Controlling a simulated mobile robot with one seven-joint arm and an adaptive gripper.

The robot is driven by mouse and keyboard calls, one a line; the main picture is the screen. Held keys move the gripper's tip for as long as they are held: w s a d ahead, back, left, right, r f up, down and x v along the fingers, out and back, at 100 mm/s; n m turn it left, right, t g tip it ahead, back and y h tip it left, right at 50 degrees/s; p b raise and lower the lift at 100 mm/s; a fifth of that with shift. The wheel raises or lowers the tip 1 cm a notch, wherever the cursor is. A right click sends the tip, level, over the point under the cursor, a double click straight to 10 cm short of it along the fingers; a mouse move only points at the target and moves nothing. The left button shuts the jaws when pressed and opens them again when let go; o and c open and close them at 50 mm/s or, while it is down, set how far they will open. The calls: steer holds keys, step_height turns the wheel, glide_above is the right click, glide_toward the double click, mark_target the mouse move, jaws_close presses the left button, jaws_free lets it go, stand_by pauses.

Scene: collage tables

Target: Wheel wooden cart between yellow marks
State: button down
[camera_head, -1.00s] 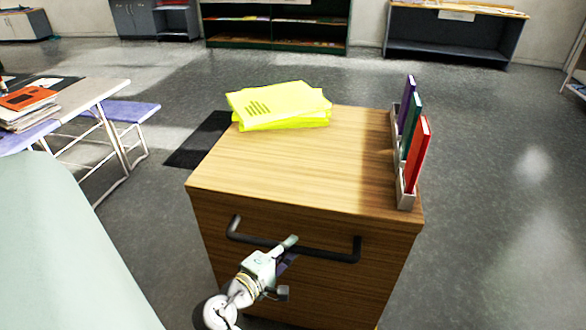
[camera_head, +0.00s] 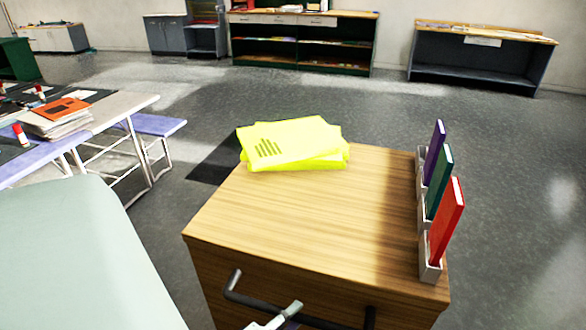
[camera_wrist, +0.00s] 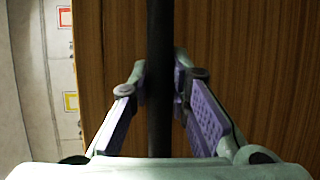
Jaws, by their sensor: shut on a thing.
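The wooden cart (camera_head: 300,215) stands upright in front of me, with a light wood top and a dark bar handle (camera_head: 240,292) on its near side. My gripper (camera_head: 284,316) is at the handle, at the bottom edge of the head view and partly cut off. In the wrist view my gripper (camera_wrist: 160,88) has its purple-padded fingers on both sides of the dark handle bar (camera_wrist: 160,40), shut on it. The cart's wood panel (camera_wrist: 250,65) is behind the bar. I cannot make out yellow floor marks in the head view.
Yellow folders (camera_head: 295,143) and a rack of upright books (camera_head: 440,205) are on the cart. A table (camera_head: 125,108) with papers and a purple bench (camera_head: 155,123) stand left. A dark floor patch (camera_head: 210,160) lies behind the cart. Shelves (camera_head: 300,45) line the far wall; the floor between is open.

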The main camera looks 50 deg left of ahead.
steer(key=c, duration=1.5)
jaws_free()
